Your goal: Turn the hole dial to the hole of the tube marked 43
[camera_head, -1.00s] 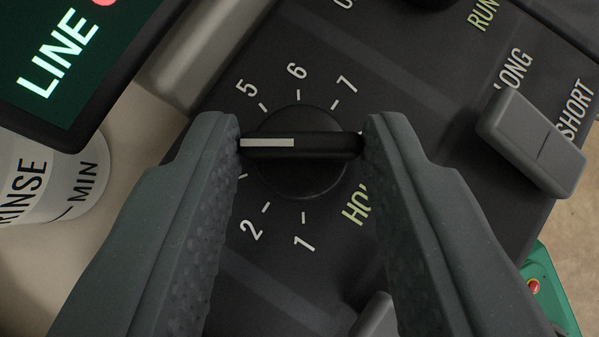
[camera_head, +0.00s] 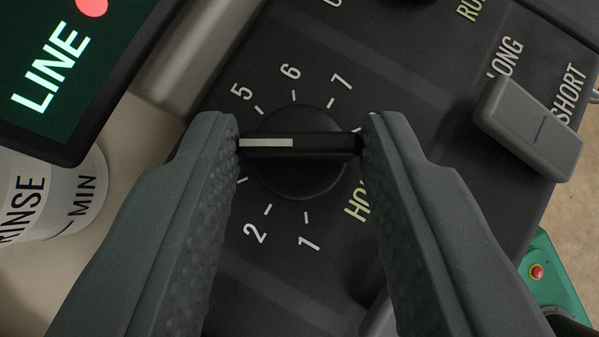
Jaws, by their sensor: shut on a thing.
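The hole dial (camera_head: 300,175) is a round black knob with a raised bar grip and a white pointer line. My gripper (camera_head: 300,143) is shut on the bar, one finger at each end. The pointer line aims left in the picture, at the left finger. It lies between the 5 tick and a lower tick whose label is hidden. The numbers 5, 6, 7, 1 and 2 show around the dial. 3 and 4 are hidden behind the left finger. The word at lower right, starting "HO", is partly covered. No tube is in view.
A grey rocker switch (camera_head: 528,128) between LONG and SHORT is at right. A dark screen (camera_head: 60,75) reading LINE with a red dot is at upper left. A white vessel marked RINSE and MIN (camera_head: 50,195) stands at left. A green object with a red button (camera_head: 545,280) is lower right.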

